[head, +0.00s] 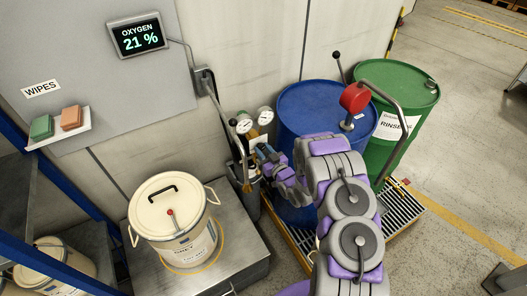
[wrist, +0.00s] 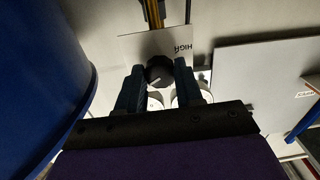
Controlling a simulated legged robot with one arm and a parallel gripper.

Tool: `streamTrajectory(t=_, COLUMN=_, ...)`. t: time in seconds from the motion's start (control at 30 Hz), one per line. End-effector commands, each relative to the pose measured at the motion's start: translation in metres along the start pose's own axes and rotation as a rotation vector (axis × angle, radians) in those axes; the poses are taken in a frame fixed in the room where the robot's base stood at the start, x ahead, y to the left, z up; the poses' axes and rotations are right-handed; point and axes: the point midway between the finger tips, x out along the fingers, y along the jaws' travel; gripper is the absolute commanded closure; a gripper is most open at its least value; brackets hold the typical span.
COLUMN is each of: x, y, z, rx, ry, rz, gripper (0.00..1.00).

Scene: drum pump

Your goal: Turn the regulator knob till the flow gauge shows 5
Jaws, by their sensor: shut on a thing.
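The black regulator knob (wrist: 159,71) shows in the wrist view, with a light pointer mark on its face. A pale plate (wrist: 150,46) behind it reads HIGH, upside down. My gripper (wrist: 161,78) has its two dark blue fingers on either side of the knob and is shut on it. In the head view my gripper (head: 262,153) is at the regulator and the knob is hidden. Two round white gauges, a left one (head: 244,125) and a right one (head: 265,115), stand above it. Their readings are too small to tell. In the wrist view the dials are partly covered.
A blue drum (head: 312,105) and a green drum (head: 398,90) stand right of the regulator. A red-headed pump (head: 355,98) is on the blue drum. A cream bucket (head: 165,212) sits on a metal platform (head: 240,262) at left. Open floor lies right.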

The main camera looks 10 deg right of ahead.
Motion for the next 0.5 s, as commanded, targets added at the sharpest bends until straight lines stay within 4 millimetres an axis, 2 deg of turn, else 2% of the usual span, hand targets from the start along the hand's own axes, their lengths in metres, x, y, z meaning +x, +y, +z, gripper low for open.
streamTrajectory(t=0.03, x=-0.0019, y=-0.0014, z=0.0051, rx=0.003, ry=-0.012, rz=-0.001, gripper=0.95)
streamTrajectory(t=0.27, x=-0.0019, y=-0.0014, z=0.0049, rx=0.004, ry=-0.012, rz=-0.001, gripper=0.95)
streamTrajectory(t=0.3, x=-0.0019, y=-0.0014, z=0.0048, rx=0.004, ry=-0.012, rz=-0.001, gripper=0.61)
streamTrajectory(t=0.5, x=-0.0022, y=-0.0011, z=0.0018, rx=0.002, ry=-0.006, rz=0.000, gripper=0.41)
